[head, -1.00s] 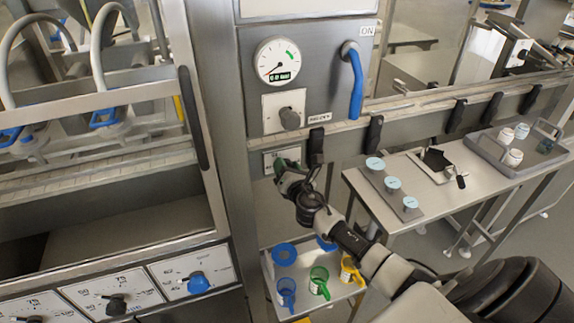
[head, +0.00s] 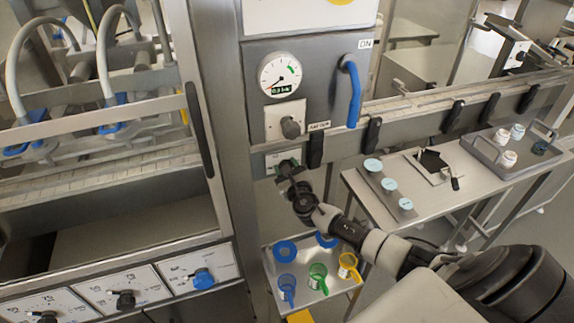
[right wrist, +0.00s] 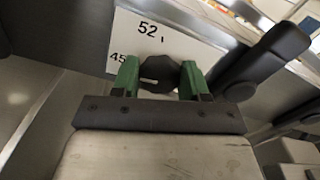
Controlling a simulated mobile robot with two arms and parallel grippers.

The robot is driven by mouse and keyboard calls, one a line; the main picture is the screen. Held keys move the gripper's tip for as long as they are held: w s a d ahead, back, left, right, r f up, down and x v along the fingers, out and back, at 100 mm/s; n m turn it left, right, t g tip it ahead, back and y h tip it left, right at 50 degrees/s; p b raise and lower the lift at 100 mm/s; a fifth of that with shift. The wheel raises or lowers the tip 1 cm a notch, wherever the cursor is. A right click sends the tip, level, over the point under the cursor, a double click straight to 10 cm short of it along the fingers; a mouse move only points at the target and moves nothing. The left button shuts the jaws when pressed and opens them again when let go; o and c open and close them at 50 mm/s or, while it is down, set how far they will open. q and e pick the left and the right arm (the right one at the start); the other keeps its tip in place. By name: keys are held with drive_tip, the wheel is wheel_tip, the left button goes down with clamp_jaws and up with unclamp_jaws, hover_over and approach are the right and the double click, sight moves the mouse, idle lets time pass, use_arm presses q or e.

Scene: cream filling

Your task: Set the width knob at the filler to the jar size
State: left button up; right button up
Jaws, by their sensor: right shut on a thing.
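The width knob (right wrist: 159,72) is dark and sits on a white scale plate (right wrist: 122,38), where the numbers 52 and 45 show. My right gripper (right wrist: 158,80) has its green fingers on both sides of the knob and is shut on it. In the head view, my right gripper (head: 288,168) is at the small plate low on the grey filler post, and it hides the knob there. The knob's pointer is not clear to me. My left gripper is not in view.
Above are a grey knob (head: 291,128), a gauge (head: 283,75) and a blue lever (head: 354,90). A black handle (head: 316,148) stands close right of my gripper. Below is a tray with coloured cups (head: 317,278). A side table (head: 440,195) holds jars on a tray (head: 495,152).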

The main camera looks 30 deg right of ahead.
drive_tip(key=shift+n, duration=0.6)
drive_tip(key=shift+f, duration=0.1)
drive_tip(key=o, duration=0.9)
drive_tip(key=shift+p, duration=0.3)
drive_tip(key=v, duration=1.1)
drive_tip(key=shift+w, duration=0.1)
